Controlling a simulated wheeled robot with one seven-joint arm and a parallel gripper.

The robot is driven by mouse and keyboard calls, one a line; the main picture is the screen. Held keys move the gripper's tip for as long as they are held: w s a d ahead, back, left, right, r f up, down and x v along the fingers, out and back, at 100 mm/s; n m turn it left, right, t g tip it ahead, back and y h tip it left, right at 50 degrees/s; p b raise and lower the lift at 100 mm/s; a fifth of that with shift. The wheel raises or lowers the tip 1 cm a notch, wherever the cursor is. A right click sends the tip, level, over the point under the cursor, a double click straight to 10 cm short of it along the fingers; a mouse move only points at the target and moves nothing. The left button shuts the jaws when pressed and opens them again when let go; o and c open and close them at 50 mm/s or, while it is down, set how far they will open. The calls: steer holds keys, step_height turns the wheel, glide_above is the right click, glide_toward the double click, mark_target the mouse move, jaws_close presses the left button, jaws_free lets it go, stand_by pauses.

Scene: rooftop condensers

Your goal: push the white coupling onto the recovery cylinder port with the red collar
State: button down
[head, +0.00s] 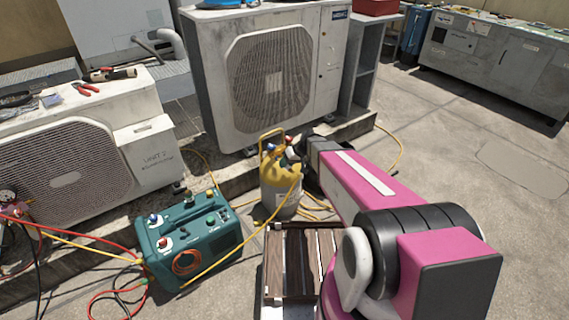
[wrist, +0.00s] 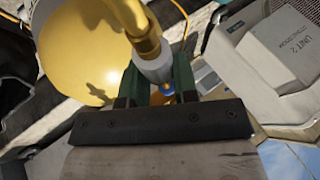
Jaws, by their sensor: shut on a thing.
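The recovery cylinder (head: 280,187), yellow above and grey below, stands upright on the ground in the head view. Its yellow shoulder (wrist: 75,45) fills the upper left of the wrist view. My gripper (wrist: 156,76) is shut on the white coupling (wrist: 154,68), between its green fingers. A yellow hose with a brass-coloured end runs up from the coupling. A blue-ringed fitting (wrist: 167,88) shows just below the coupling. In the head view, small red and blue fittings (head: 288,142) crowd the cylinder top beside my gripper. I cannot tell whether the coupling touches the red-collared port.
A teal recovery machine (head: 190,240) with hoses stands left of the cylinder. A slatted wooden surface (head: 292,262) lies in front. A large condenser (head: 270,75) stands behind, and another condenser (head: 70,165) at left. Yellow hose loops lie around the cylinder base. Concrete at right is clear.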

steer(key=c, duration=1.6)
jaws_free()
jaws_close()
steer(key=w+d, duration=0.4)
steer(key=d, duration=0.6)
steer(key=shift+w+a, duration=0.75)
steer(key=shift+w, duration=0.25)
steer(key=shift+w+a, duration=0.7)
steer(key=shift+w, duration=0.25)
steer(key=shift+w+a, duration=0.8)
steer(key=shift+w, duration=0.3)
steer(key=o, duration=0.8)
jaws_free()
